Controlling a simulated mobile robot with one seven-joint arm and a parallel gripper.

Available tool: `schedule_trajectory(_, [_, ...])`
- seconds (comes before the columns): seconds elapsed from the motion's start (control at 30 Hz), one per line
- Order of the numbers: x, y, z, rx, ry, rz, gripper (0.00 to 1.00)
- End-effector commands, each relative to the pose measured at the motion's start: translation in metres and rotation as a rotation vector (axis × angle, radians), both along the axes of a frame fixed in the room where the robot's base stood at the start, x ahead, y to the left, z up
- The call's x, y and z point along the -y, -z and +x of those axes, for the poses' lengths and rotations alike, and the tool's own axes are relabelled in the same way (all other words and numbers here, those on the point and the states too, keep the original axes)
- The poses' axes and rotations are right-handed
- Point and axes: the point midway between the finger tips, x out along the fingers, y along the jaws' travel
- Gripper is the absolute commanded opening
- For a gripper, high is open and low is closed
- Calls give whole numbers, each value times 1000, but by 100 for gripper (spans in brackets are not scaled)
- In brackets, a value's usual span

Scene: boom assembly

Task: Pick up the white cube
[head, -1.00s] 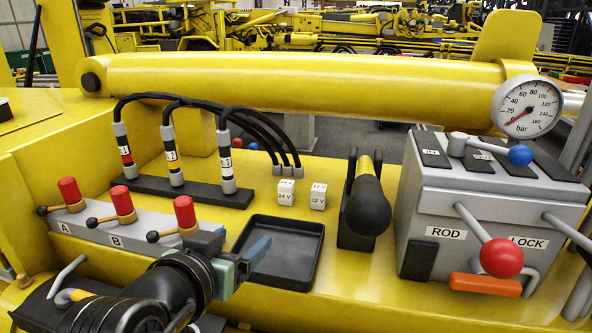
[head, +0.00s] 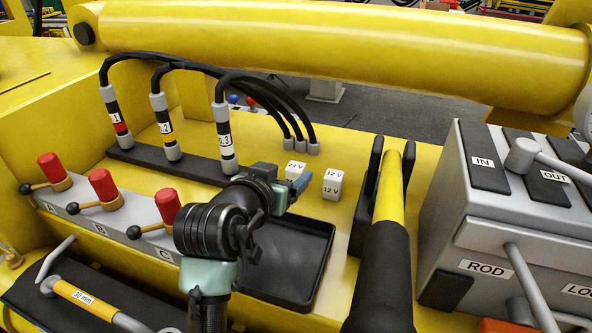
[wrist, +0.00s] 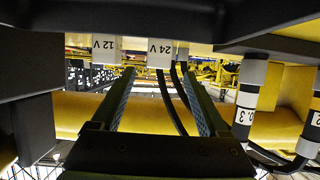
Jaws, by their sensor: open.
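Two small white cubes stand side by side on the yellow deck, one marked 24 V (head: 294,168) and one marked 12 V (head: 332,184). My gripper (head: 298,184) is just in front of the 24 V cube and partly hides its lower part. In the wrist view, which is upside down, the open blue-grey fingers (wrist: 158,76) point toward the 24 V cube (wrist: 160,53), which shows between their tips. The 12 V cube (wrist: 104,49) shows left of the fingers there. Nothing is held, and I cannot tell whether a fingertip touches a cube.
A black tray (head: 312,273) lies below my gripper. Hoses on numbered connectors (head: 225,140) stand left of the cubes. A black-and-yellow lever (head: 388,240) rises at the right, beside the grey ROD control box (head: 520,225). Red-knobbed valves (head: 104,185) are at the left.

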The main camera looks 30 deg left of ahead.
Motion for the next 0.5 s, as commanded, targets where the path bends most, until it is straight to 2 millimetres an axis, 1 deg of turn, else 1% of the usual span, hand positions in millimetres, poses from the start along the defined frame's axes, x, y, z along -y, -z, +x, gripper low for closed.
schedule_trajectory(0.17, [-2,2,8,-1,0,0,78])
schedule_trajectory(0.5, [-9,19,43,-2,0,-1,78])
